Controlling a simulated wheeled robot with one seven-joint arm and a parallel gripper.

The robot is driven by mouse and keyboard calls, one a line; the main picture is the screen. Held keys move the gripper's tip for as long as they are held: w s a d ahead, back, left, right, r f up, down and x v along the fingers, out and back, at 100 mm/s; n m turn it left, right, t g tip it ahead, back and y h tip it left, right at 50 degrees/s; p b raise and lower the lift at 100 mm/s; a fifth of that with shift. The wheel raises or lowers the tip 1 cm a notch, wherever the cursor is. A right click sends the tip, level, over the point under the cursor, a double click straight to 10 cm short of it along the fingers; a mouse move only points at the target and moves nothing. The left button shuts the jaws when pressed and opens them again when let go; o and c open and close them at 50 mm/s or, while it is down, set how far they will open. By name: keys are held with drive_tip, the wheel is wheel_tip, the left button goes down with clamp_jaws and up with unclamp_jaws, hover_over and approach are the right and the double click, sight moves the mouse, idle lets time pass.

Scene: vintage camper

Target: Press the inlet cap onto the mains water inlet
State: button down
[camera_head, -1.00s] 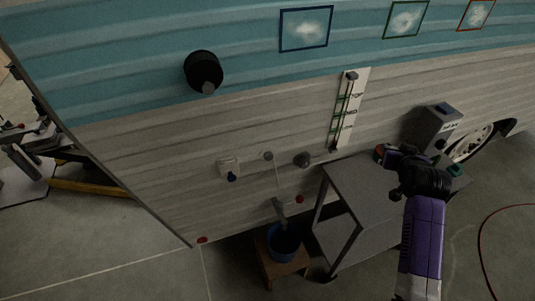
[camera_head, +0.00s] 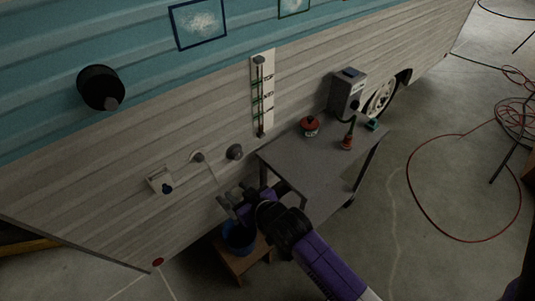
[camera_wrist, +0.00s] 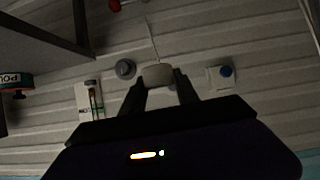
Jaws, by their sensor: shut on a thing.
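My gripper (camera_head: 232,203) is in front of the camper wall, above the blue bucket. In the wrist view my gripper (camera_wrist: 159,82) is shut on a pale, rounded piece (camera_wrist: 157,73), which looks like the inlet cap. On the wall are a white square plate with a blue knob (camera_head: 160,181), a small round fitting (camera_head: 198,157) with a thin line running down, and a dark round fitting (camera_head: 235,152). The frames do not label which is the mains water inlet. In the wrist view, the held piece hides the wall behind it; the dark fitting (camera_wrist: 125,69) is beside it.
A grey table (camera_head: 300,160) stands right of my gripper, with a red-topped item (camera_head: 309,125) and a red-based item (camera_head: 347,142) on it. The blue bucket (camera_head: 238,240) sits on a wooden stool (camera_head: 245,264). A red hose (camera_head: 415,205) lies on open floor at right.

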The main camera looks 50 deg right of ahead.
drive_tip(key=s+a+f+n+y, duration=0.1)
drive_tip(key=a, duration=0.5)
drive_tip(key=s+a+f+n+y, duration=0.1)
drive_tip(key=s+a+f+y, duration=0.1)
drive_tip(key=a, duration=0.5)
drive_tip(key=shift+s+f+n, duration=0.25)
drive_tip(key=shift+n, duration=0.05)
drive_tip(key=shift+w, duration=0.1)
